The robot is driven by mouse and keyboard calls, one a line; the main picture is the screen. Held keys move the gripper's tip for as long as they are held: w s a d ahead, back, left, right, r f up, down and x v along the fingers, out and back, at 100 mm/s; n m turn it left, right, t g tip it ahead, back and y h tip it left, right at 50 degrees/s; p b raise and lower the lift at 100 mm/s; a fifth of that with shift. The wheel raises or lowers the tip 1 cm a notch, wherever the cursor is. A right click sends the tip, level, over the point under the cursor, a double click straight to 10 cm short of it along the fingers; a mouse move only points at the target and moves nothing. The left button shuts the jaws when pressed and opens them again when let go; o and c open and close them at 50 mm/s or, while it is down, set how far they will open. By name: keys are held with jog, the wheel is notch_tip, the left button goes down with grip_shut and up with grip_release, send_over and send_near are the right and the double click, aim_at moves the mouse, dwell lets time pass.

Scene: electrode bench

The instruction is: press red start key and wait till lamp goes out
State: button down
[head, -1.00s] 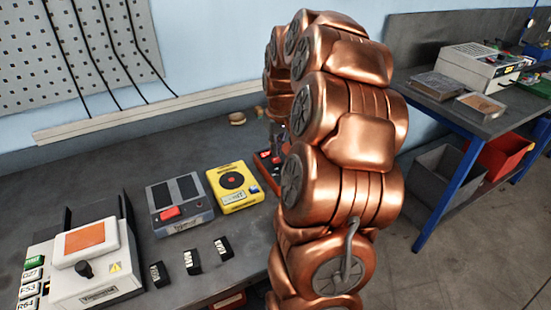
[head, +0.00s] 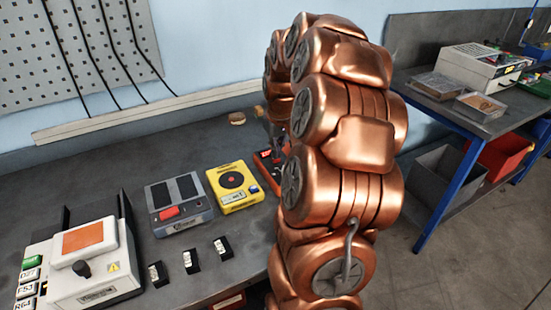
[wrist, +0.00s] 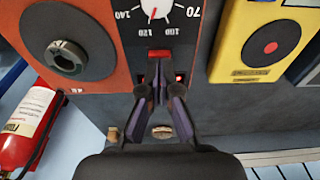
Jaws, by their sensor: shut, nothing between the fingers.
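An orange-red device (wrist: 100,15) with a black panel fills the upper left of the wrist view. It carries a white dial with a red pointer and a round black fitting (wrist: 66,57). A red key (wrist: 159,53) shows on the panel just beyond my fingertips. A small bright red spot (wrist: 179,79) shows beside the right finger; I cannot tell whether it is the lamp. My gripper (wrist: 160,68) is shut and empty over the panel's lower edge; contact cannot be told. In the head view the device (head: 264,172) is mostly hidden behind my arm.
A yellow device (head: 232,186) stands close beside it, then a grey device with a red button (head: 169,212). Several small black blocks lie in front. A white machine (head: 95,270) stands at the left. A red extinguisher (wrist: 28,125) shows low in the wrist view.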

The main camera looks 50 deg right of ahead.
jog(key=shift+f+b, duration=0.3)
jog(key=shift+f, duration=0.2)
dwell(0.3)
jog(key=shift+r+p, duration=0.6)
jog(key=shift+r, duration=2.4)
